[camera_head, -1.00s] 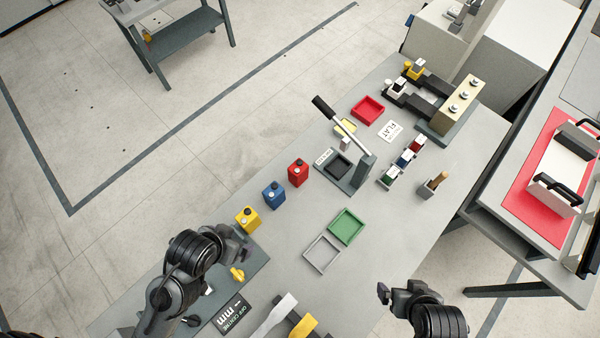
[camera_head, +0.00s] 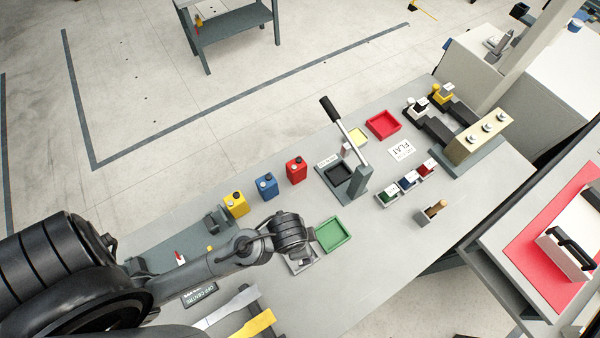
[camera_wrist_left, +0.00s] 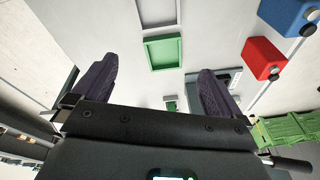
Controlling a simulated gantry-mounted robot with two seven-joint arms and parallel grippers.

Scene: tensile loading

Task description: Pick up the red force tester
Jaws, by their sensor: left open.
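The red force tester (camera_head: 296,170) is a small red box with a dark round knob on top. It stands on the grey table at the end of a row, beside the blue tester (camera_head: 266,186) and the yellow tester (camera_head: 235,204). In the left wrist view the red force tester (camera_wrist_left: 263,58) is at the right, outside and apart from my fingers. My left gripper (camera_wrist_left: 158,66) is open and empty, with fingers spread. In the head view my left arm ends over the grey tray, its fingertips hidden. My right gripper is out of view.
The green tray (camera_head: 333,234) lies right beside my left wrist. A lever press (camera_head: 348,180) stands to the right of the red tester. Small coloured blocks (camera_head: 408,182), a red tray (camera_head: 383,125) and a larger fixture (camera_head: 480,137) are farther right.

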